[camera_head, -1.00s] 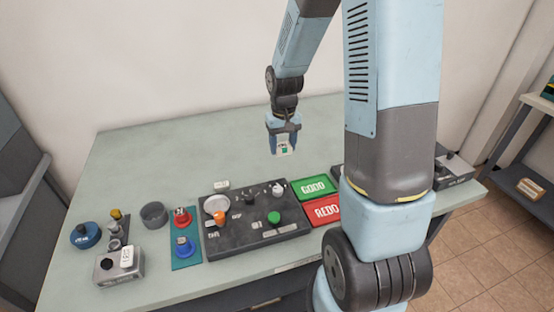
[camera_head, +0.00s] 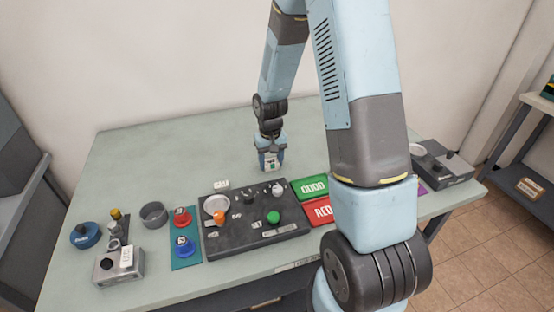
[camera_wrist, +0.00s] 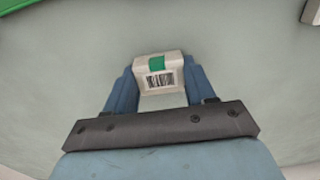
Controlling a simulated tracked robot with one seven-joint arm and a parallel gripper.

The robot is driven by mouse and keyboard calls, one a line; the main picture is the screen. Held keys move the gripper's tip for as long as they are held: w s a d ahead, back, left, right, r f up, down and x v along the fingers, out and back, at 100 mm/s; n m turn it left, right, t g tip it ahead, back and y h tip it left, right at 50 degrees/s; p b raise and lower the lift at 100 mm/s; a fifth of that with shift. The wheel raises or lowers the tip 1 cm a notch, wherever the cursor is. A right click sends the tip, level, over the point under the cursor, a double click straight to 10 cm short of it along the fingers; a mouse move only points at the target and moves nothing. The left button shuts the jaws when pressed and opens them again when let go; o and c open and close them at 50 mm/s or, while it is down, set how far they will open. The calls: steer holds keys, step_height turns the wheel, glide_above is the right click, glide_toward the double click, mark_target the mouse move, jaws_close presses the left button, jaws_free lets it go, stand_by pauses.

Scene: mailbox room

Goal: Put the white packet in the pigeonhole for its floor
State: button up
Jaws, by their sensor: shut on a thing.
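My gripper (camera_head: 270,166) is shut on a small white packet (camera_head: 270,161), above or at the table behind the dark control panel. In the wrist view the white packet (camera_wrist: 159,73) sits between the blue fingers of my gripper (camera_wrist: 158,88). It has a green patch and a barcode on the side facing the camera. I cannot tell whether the packet touches the table. No pigeonhole can be made out in these views.
The table (camera_head: 150,160) is clear at its back left. A dark panel (camera_head: 255,222) with knobs, a green plate (camera_head: 310,188) marked GOOD and a red plate (camera_head: 322,211) stand in front. A grey ring cup (camera_head: 153,213) and a blue round thing (camera_head: 85,235) are at left.

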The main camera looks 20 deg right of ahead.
steer(key=o, duration=1)
steer(key=shift+o, duration=0.2)
